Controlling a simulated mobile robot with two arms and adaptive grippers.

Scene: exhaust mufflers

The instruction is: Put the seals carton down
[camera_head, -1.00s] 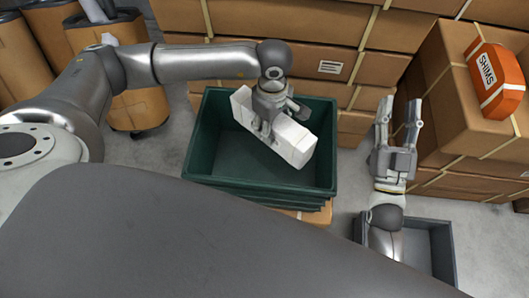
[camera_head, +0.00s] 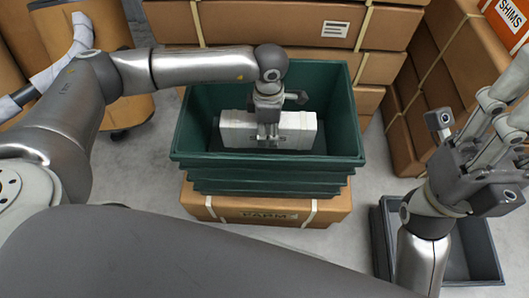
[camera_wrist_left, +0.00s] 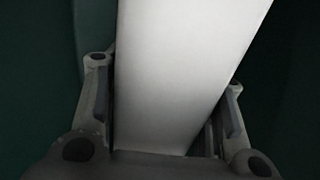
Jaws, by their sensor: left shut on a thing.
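The seals carton is a long white box (camera_head: 295,131) inside the dark green bin (camera_head: 181,130) in the head view. My left gripper (camera_head: 268,140) is shut on it from above, around its middle. Its lettering is mostly hidden behind the fingers. In the left wrist view the white carton (camera_wrist_left: 185,70) fills the space between the two fingers (camera_wrist_left: 165,115). I cannot tell whether the carton touches the bin's floor. My right gripper (camera_head: 500,125) is at the right, fingers spread and empty.
The green bin sits on a brown carton (camera_head: 265,208). A grey tray (camera_head: 478,255) lies on the floor under my right arm. Stacked brown boxes (camera_head: 280,25) stand behind. An orange shims box (camera_head: 507,25) is at the top right.

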